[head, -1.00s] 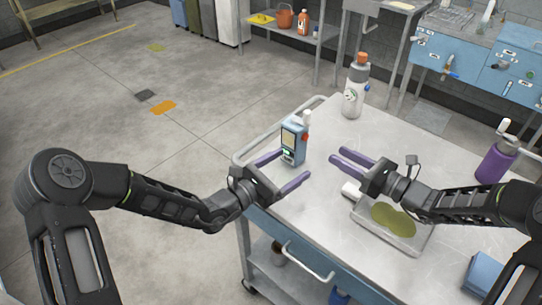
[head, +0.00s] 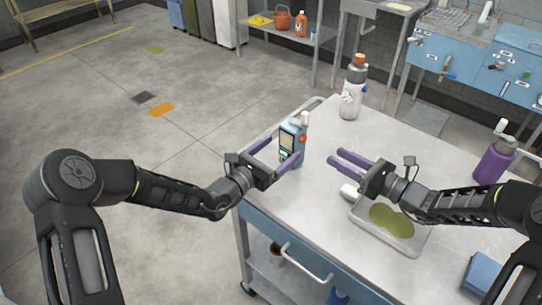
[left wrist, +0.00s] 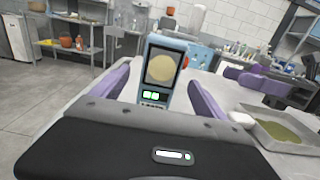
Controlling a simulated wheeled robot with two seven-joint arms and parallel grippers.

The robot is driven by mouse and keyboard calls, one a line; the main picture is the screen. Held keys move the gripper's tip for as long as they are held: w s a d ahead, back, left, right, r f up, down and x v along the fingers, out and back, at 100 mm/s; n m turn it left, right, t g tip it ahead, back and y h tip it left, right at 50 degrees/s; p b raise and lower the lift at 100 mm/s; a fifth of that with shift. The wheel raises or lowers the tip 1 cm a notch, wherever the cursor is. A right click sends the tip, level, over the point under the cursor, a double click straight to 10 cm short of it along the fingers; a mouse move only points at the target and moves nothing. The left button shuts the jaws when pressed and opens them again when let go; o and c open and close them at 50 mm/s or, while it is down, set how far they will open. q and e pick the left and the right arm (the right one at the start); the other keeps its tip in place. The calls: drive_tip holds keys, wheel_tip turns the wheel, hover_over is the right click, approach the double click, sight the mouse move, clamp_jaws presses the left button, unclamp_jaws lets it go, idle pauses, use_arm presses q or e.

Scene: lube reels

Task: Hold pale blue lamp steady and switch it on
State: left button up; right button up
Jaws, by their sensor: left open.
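The pale blue lamp (head: 291,141) stands upright near the far left of the cart top, with a pale yellow panel on its front, a white top piece and a red knob on its right side. In the left wrist view the lamp (left wrist: 163,72) stands ahead, between the purple fingers, with green lit marks under its round panel. My left gripper (head: 277,151) is open, its fingers reaching to either side of the lamp; I cannot tell if they touch it. My right gripper (head: 343,160) is right of the lamp, pointing toward it, apart from it; its two fingers show a gap.
A white bottle with an orange cap (head: 352,92) stands behind the lamp. A purple bottle (head: 494,160) and a blue box (head: 483,274) are on the right. The middle of the cart top (head: 425,145) is clear.

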sight(286, 144)
use_arm(q)
drive_tip(key=x, duration=0.4)
drive_tip(key=shift+c, duration=0.4)
clamp_jaws()
use_arm(e)
clamp_jaws()
idle(0.6)
idle(1.5)
